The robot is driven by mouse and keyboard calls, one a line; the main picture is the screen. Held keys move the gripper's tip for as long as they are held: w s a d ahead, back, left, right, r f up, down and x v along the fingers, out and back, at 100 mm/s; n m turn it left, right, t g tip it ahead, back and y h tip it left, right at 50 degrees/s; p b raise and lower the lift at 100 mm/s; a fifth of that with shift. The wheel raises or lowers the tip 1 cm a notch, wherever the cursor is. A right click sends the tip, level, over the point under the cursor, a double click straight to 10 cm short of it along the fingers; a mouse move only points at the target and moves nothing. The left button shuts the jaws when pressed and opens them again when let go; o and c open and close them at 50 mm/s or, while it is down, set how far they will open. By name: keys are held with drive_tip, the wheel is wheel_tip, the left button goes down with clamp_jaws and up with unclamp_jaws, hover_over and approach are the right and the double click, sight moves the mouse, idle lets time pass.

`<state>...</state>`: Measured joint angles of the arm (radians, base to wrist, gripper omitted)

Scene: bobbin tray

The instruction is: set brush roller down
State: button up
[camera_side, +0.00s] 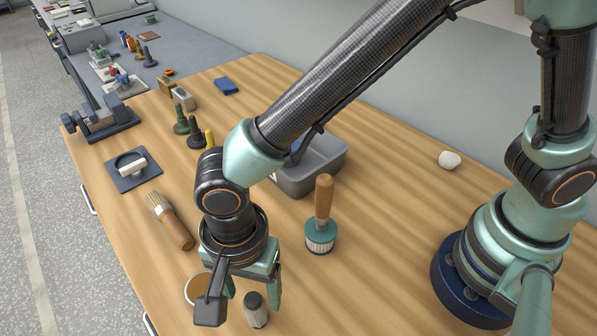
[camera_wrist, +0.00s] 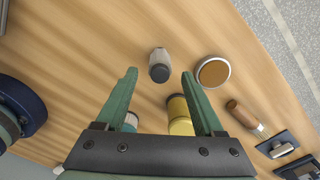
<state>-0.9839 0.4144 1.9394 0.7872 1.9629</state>
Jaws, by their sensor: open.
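In the wrist view the roller (camera_wrist: 159,65) lies just beyond the fingertips, with a gap to each finger. My gripper (camera_side: 250,290) is open and holds nothing. Its two green fingers also show in the wrist view (camera_wrist: 160,82), spread apart. I cannot tell from these views how high the fingertips are above the table.
A round metal-rimmed tin (camera_wrist: 213,72) is beside the roller. A yellow jar (camera_wrist: 181,118) shows between the fingers in the wrist view. A teal brush with wooden handle (camera_side: 324,197), a flat brush (camera_side: 172,222) and a grey bin (camera_side: 325,163) stand nearby.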

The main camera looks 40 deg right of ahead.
wheel_tip(320, 180, up, 5)
drive_tip(key=shift+f, duration=0.1)
drive_tip(key=shift+w+d+r, duration=0.15)
drive_tip(key=shift+r, duration=0.15)
drive_tip(key=w+d+r+n+t+y, duration=0.1)
drive_tip(key=w+d+r+n, duration=0.1)
drive_tip(key=w+d+r, duration=0.35)
drive_tip(key=w+d+r+n+t, duration=0.1)
drive_tip(key=w+d+r+n, duration=0.1)
drive_tip(key=d, duration=0.6)
drive_tip(key=d+r+n+t, duration=0.1)
drive_tip(key=d+r+n, duration=0.1)
drive_tip(key=d, duration=0.7)
drive_tip(key=s+d+r+n+t+h, duration=0.1)
drive_tip(key=d+n, duration=0.4)
drive_tip(key=d, duration=0.5)
drive_tip(key=shift+s+d+r+t, duration=0.15)
drive_tip(key=shift+r+t, duration=0.35)
drive_tip(key=shift+t, duration=0.3)
